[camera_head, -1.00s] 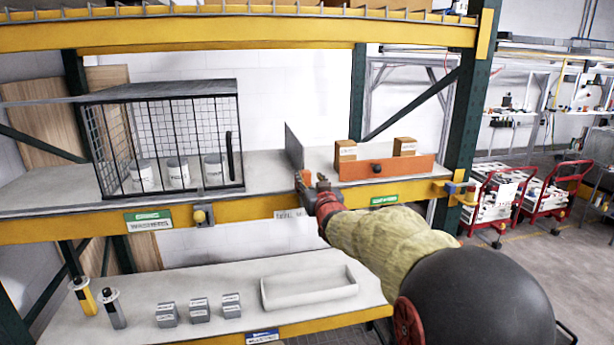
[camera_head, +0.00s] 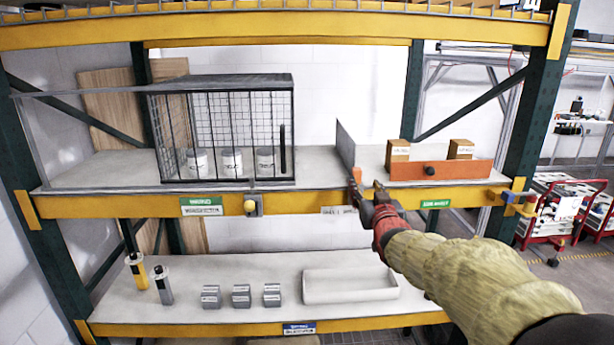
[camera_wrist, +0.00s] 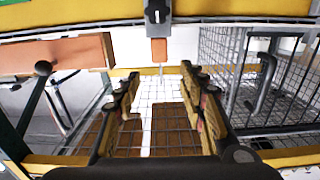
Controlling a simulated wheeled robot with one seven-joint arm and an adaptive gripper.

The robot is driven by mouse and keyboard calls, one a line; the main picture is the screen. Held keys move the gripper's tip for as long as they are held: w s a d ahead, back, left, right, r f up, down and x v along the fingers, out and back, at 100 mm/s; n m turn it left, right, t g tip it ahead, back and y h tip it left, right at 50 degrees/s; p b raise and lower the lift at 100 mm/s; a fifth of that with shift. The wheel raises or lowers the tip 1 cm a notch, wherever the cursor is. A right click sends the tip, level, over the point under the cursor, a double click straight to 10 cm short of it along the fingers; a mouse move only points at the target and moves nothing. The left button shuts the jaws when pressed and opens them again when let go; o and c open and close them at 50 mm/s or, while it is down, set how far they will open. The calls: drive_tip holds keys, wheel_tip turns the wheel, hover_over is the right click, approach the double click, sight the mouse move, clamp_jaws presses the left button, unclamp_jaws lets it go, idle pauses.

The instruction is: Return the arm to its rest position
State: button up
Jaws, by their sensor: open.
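My gripper (camera_head: 367,185) is at the end of my arm, which reaches in from the lower right in the head view. It appears in front of the upper shelf's yellow front beam, near the upright grey divider (camera_head: 346,145). In the wrist view my gripper (camera_wrist: 160,75) has its two dark fingers spread apart, with nothing held between them. The gap shows wire mesh and brown panels behind. Whether the fingers touch the beam cannot be told.
A wire cage (camera_head: 225,125) with several white containers stands left of the divider. An orange-fronted tray (camera_head: 440,171) with two boxes is to its right. The lower shelf holds a white bin (camera_head: 350,287), small grey boxes (camera_head: 241,296) and two upright tools. Red carts stand at right.

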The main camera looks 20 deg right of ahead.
drive_tip(key=s+a+f+g, duration=0.1)
drive_tip(key=s+f+g, duration=0.3)
drive_tip(key=f, duration=0.4)
drive_tip(key=s+f+g, duration=0.3)
drive_tip(key=s+f, duration=0.1)
drive_tip(key=f, duration=0.5)
drive_tip(key=s+a+f+n+g+y+b, duration=0.1)
drive_tip(key=s+a+f+b, duration=0.5)
drive_tip(key=s, duration=0.4)
drive_tip(key=s+a+f+n+g+y+b, duration=0.1)
drive_tip(key=s+a+f+g+y+b, duration=0.1)
drive_tip(key=s+a+f+b, duration=0.4)
drive_tip(key=s+a+f+n+g+y+b, duration=0.1)
drive_tip(key=s+a+f+y+b, duration=0.1)
drive_tip(key=s+a+f+b, duration=0.5)
drive_tip(key=s+a, duration=0.3)
drive_tip(key=s, duration=0.3)
drive_tip(key=shift+s+g, duration=0.35)
drive_tip(key=shift+g, duration=0.05)
